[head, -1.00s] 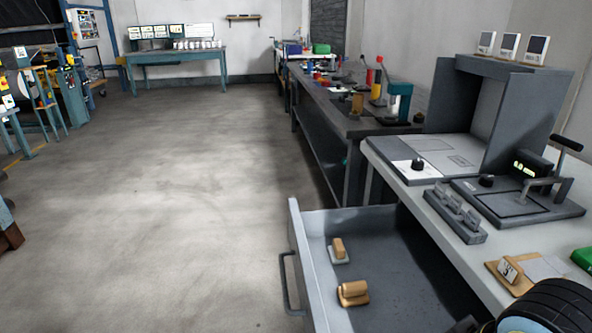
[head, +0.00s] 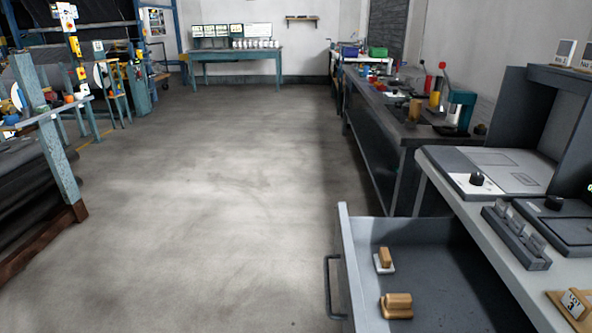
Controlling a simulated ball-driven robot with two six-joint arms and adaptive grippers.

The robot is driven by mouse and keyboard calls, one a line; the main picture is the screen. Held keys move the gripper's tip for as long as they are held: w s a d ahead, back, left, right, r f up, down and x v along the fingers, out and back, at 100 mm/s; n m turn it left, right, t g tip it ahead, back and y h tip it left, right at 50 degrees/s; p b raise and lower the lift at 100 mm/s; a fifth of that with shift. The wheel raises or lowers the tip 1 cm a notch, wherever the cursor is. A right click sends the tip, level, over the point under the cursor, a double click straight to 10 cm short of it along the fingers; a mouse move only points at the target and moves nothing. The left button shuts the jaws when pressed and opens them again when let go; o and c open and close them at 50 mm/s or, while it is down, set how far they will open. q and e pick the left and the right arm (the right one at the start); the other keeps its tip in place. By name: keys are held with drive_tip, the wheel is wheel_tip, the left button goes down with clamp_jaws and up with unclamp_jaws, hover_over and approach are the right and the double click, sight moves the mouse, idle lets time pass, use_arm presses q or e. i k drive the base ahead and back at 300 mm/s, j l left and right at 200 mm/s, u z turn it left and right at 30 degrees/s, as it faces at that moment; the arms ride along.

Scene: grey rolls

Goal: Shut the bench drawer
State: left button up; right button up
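The bench drawer (head: 449,262) is pulled out from under the light-topped bench (head: 487,255) at the lower right. Its grey front panel (head: 357,272) faces left, with a dark bar handle (head: 329,292) on the outside. Two small wooden-topped blocks lie inside: one on a white base (head: 384,260) and a wider one (head: 396,305) nearer to me. The drawer's near end is cut off by the bottom edge. Neither of my grippers shows in the head view.
Open concrete floor (head: 200,190) lies left of the drawer. A dark-topped workbench (head: 400,120) stands beyond it on the right. A teal-legged table (head: 55,150) with dark rolls (head: 25,190) is at the left. Small devices stand on the bench top.

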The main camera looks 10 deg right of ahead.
sight(453, 287)
drive_tip(key=j+z, duration=0.25)
drive_tip(key=z, duration=0.25)
drive_tip(key=k+j+z, duration=0.1)
drive_tip(key=z, duration=0.35)
drive_tip(key=j, duration=0.1)
